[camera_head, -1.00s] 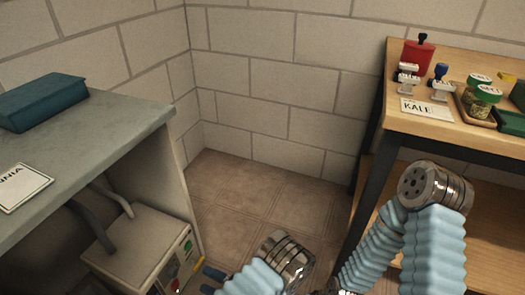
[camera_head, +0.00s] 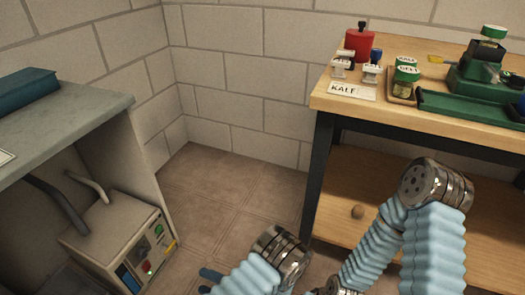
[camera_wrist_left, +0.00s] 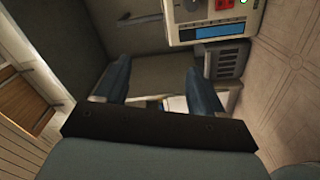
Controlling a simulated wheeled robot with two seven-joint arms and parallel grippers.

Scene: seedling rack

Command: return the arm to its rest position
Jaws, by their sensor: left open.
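My left gripper (camera_head: 207,281) shows only by its dark blue fingertips at the bottom edge of the head view, beside my blue-sleeved arm. In the left wrist view the left gripper (camera_wrist_left: 154,80) has its two fingers well apart, with nothing held between them. It is low down, near the grey box with buttons (camera_head: 120,240) under the left counter; that box also shows at the top of the wrist view (camera_wrist_left: 215,18). My right gripper is not in view, though sleeved arm links show at the lower right.
The grey counter (camera_head: 75,115) stands at left with a teal box (camera_head: 25,88) on it. The wooden bench (camera_head: 450,128) at right bears a red container (camera_head: 359,45), a KALE card (camera_head: 351,91), jars and a green device (camera_head: 485,70). Tiled floor (camera_head: 215,190) between them is clear.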

